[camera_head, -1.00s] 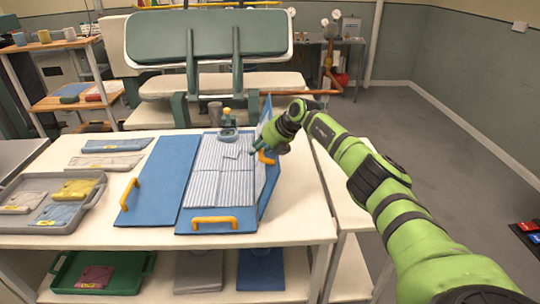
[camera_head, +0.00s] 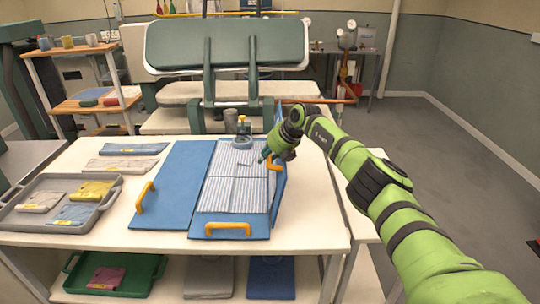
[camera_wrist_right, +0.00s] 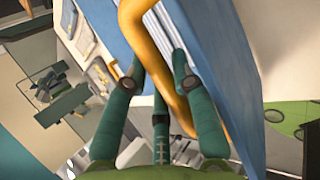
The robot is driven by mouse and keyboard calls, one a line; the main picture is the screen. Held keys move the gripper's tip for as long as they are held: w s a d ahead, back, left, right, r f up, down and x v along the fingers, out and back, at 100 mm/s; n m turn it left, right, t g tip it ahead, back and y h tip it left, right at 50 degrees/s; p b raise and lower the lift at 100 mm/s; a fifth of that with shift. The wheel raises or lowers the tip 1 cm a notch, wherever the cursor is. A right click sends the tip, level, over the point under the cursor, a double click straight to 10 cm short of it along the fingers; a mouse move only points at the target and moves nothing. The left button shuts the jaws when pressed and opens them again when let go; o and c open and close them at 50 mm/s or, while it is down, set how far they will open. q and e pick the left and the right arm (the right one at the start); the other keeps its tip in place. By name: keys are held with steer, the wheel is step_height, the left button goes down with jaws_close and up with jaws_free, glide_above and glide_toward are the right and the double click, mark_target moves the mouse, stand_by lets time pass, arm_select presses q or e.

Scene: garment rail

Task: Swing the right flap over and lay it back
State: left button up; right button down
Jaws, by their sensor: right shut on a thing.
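The blue folding board lies on the white table, with its left flap (camera_head: 172,190) flat. A striped folded garment (camera_head: 232,185) covers the middle panel. The right flap (camera_head: 281,190) stands steeply up along the right side of the garment. My right gripper (camera_head: 268,155) is at the right flap's orange handle (camera_head: 275,164) and shut on it. In the right wrist view the handle (camera_wrist_right: 172,88) passes between the fingers (camera_wrist_right: 158,82), with the blue flap (camera_wrist_right: 222,75) beside it. The fingers partly hide the handle in the head view. My left gripper is not in view.
A grey tray (camera_head: 103,212) with folded garments stands at the left. Two folded cloths (camera_head: 122,164) lie behind it. A small round-based item (camera_head: 242,142) stands at the board's far edge. A green press (camera_head: 225,45) is behind the table. An orange handle (camera_head: 228,229) marks the board's front.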

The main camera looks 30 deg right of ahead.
steer(key=shift+w+a+f, duration=0.1)
steer(key=shift+w+a, duration=0.05)
steer(key=shift+a, duration=0.45)
steer(key=shift+w+a, duration=0.15)
steer(key=shift+a, duration=0.4)
steer(key=c, duration=1.4)
jaws_free()
steer(key=shift+o, duration=0.7)
steer(key=shift+a+f, duration=0.1)
steer(key=shift+w, duration=0.35)
